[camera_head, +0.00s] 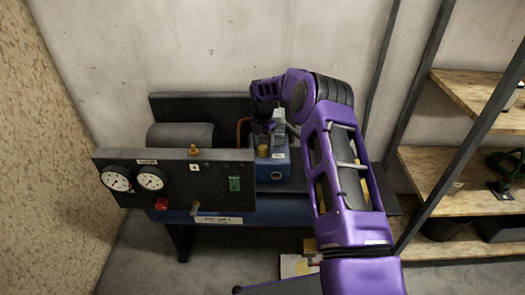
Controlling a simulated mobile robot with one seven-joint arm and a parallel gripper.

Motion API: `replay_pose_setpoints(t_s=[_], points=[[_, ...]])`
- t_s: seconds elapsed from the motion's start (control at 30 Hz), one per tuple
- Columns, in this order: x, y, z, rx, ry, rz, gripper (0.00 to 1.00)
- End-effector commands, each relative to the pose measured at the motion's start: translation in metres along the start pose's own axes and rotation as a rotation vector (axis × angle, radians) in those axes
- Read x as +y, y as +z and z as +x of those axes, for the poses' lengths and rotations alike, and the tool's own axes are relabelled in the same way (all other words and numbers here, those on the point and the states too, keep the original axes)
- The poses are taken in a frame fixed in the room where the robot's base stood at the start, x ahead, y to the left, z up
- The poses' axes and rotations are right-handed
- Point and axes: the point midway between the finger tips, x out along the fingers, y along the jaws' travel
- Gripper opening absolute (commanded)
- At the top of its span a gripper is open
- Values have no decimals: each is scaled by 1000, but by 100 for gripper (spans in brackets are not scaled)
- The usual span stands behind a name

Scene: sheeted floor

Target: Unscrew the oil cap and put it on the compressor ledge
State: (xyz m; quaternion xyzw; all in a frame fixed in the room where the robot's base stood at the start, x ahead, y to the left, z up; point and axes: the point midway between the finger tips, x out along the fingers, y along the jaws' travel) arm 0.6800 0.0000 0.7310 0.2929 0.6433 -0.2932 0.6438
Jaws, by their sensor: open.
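The compressor has a dark front panel (215,178) with gauges, and a blue pump block (272,171) stands behind its right end. A small yellow piece (262,151) shows on the pump block's front side; I cannot tell whether it is the oil cap. My gripper (266,132) points down over the top of the pump block. Its jaws are open, but the fingertips are small and dark. What lies between or under them is hidden, and I cannot tell whether they touch anything. A dark flat ledge (272,187) shows below the pump block.
Two white gauges (150,178), a red knob (161,204) and brass fittings are at the front. A dark cylindrical tank (181,136) lies behind the panel. Wooden shelves (440,168) with dark posts stand at the right. A concrete wall is close behind.

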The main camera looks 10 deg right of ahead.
Motion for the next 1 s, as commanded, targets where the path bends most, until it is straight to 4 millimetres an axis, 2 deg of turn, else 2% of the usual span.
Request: replay_pose_setpoints(t_s=[0.8, 1.0], points=[[0, 0, -1, -1, 0, 1179, 68], [0, 0, -1, 0, 0, 1401, 68]])
